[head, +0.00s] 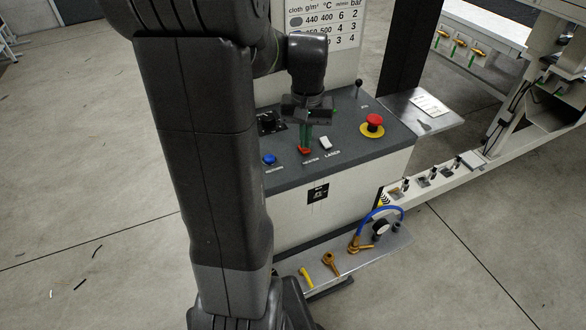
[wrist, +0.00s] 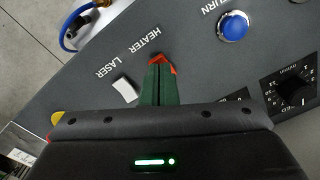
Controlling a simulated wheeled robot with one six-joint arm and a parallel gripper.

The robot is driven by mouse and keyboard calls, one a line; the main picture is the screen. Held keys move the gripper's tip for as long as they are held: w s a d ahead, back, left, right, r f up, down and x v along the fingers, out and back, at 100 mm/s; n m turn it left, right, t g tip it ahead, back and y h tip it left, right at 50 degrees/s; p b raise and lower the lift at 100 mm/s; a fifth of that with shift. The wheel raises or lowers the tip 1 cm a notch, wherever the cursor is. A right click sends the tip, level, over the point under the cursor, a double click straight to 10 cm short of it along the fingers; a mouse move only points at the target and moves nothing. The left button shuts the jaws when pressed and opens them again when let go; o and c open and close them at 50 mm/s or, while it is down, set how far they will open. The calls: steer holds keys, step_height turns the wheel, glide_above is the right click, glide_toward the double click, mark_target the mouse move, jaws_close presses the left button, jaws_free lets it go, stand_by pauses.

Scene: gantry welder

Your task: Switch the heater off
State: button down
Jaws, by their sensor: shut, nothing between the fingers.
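The heater switch (head: 304,151) is a small red rocker on the sloping dark grey control panel (head: 345,145), above the printed word HEATER. My gripper (head: 307,143) points down at it with its green fingers together and empty. In the wrist view the closed fingertips (wrist: 159,70) lie over the middle of the red switch (wrist: 168,62), and its red edges show around them. Much of the switch is hidden, so I cannot tell which way it is tipped or whether the fingertips press on it.
A white LASER switch (head: 325,143) is close on the right and a blue RETURN button (head: 269,159) on the left. A black dial (head: 268,123), a red emergency stop (head: 372,124) and a small black lever (head: 358,85) are also on the panel.

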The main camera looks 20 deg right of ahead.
steer(key=shift+f+b, duration=0.35)
steer(key=shift+f, duration=0.2)
step_height(320, 180, up, 7)
steer(key=p, duration=0.6)
stand_by(0.4)
step_height(320, 180, down, 7)
steer(key=b, duration=0.6)
stand_by(0.4)
steer(key=shift+r, duration=0.1)
step_height(320, 180, up, 8)
steer(key=p, duration=0.6)
steer(key=shift+r+p, duration=0.25)
steer(key=shift+p, duration=0.05)
stand_by(1.1)
